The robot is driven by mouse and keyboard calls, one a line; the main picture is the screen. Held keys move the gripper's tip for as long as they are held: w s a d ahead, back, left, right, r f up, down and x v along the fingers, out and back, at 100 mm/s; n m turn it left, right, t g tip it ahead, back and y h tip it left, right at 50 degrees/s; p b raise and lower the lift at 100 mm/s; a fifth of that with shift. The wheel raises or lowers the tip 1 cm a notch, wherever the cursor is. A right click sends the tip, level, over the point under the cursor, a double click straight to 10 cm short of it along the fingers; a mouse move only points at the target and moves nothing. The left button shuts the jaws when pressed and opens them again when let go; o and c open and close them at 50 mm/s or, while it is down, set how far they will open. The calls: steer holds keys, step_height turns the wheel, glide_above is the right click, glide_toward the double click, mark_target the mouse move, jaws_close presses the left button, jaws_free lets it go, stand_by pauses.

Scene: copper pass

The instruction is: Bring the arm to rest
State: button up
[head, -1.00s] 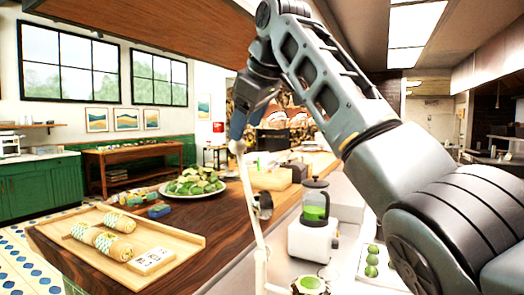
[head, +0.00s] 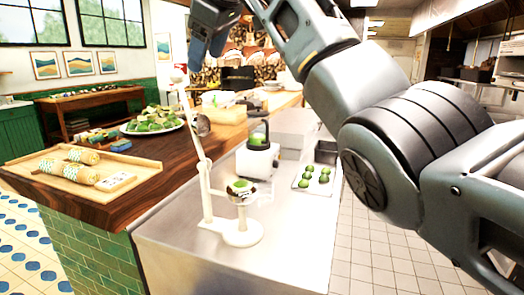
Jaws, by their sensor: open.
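My arm comes in from the right edge of the head view and reaches up and left across the picture. My gripper (head: 197,62) points down at the upper left of centre, seen from the side. Its jaws are open, with nothing seen between them. Just below it rises the long lever of a white citrus press (head: 242,230). I cannot tell whether the gripper touches the lever. A green half fruit (head: 240,186) sits in the press's cup.
The press stands on a steel counter (head: 170,250). Behind it are a blender (head: 257,160) and a tray of limes (head: 316,180). On the wooden counter are a board with wraps (head: 75,170) and a heaped plate (head: 153,125). Tiled floor (head: 385,250) is clear at right.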

step_height(320, 180, down, 28)
steer(key=d+m+t+y, duration=0.1)
steer(key=d+m+y, duration=0.1)
steer(key=m, duration=0.1)
steer(key=s+d+f+m+t, duration=0.25)
steer(key=s+d+f, duration=0.25)
steer(key=s+f, duration=0.45)
steer(key=s+d+f+m+t, duration=0.1)
steer(key=s+d+f+m, duration=0.4)
steer(key=f, duration=0.7)
steer(key=s+d+f+m+t+h, duration=0.15)
steer(key=s+d, duration=0.45)
steer(key=s, duration=0.6)
steer(key=s+d+f+m+t+h, duration=0.1)
steer(key=s+d+f+h, duration=0.35)
steer(key=s, duration=0.85)
steer(key=s+d+r, duration=0.4)
steer(key=s+r, duration=0.3)
steer(key=s, duration=0.2)
steer(key=s+d+r+m+t, duration=0.1)
steer(key=s+d+r, duration=0.4)
steer(key=s+r, duration=0.3)
steer(key=shift+s+d+h, duration=0.25)
steer(key=shift+s+h, duration=0.05)
steer(key=shift+s, duration=0.55)
